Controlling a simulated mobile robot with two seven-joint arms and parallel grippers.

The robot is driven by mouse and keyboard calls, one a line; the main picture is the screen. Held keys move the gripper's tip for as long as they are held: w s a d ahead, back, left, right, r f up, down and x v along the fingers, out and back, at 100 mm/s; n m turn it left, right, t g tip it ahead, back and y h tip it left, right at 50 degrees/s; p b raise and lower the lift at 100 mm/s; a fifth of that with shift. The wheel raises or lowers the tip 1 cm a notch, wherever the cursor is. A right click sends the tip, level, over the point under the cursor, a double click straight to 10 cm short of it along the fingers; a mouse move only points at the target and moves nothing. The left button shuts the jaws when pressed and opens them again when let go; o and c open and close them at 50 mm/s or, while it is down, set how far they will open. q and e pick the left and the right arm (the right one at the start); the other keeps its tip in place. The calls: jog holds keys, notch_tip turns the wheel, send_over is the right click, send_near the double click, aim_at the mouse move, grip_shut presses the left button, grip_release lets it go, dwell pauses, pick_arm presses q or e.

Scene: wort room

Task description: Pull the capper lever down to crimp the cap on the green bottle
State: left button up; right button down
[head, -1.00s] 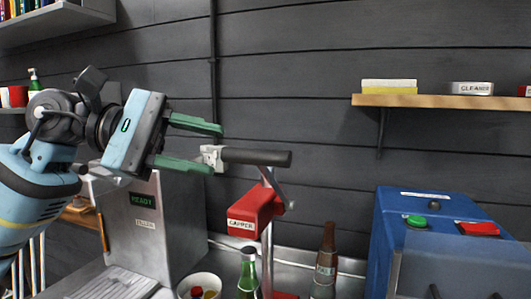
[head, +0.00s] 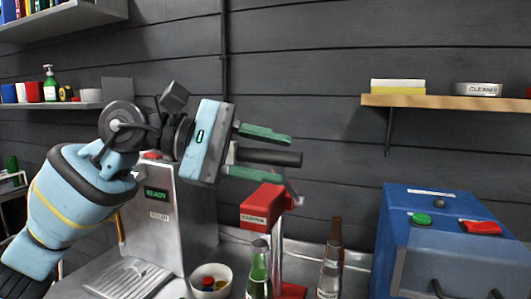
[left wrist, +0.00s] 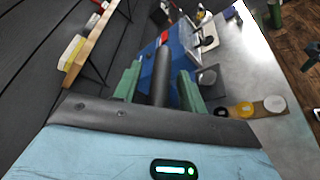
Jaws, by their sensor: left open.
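The red capper (head: 262,206) stands on a metal post at the middle of the counter. Its dark lever handle (head: 275,157) is raised and about level. The green bottle (head: 258,272) stands upright just below the capper head in the head view; whether a cap sits on it is too small to tell. My left gripper (head: 283,159) is open, with its two green fingers above and below the lever handle. In the left wrist view the lever (left wrist: 162,80) runs between both fingers, with gaps visible on each side.
A brown bottle (head: 331,262) stands right of the capper post. A white bowl of caps (head: 222,273) sits left of the green bottle. A grey metal machine (head: 165,215) stands at left, a blue machine (head: 440,245) at right. A wooden shelf (head: 440,102) is on the wall.

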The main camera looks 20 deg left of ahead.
pick_arm(q)
jog(key=shift+c, duration=0.4)
grip_shut()
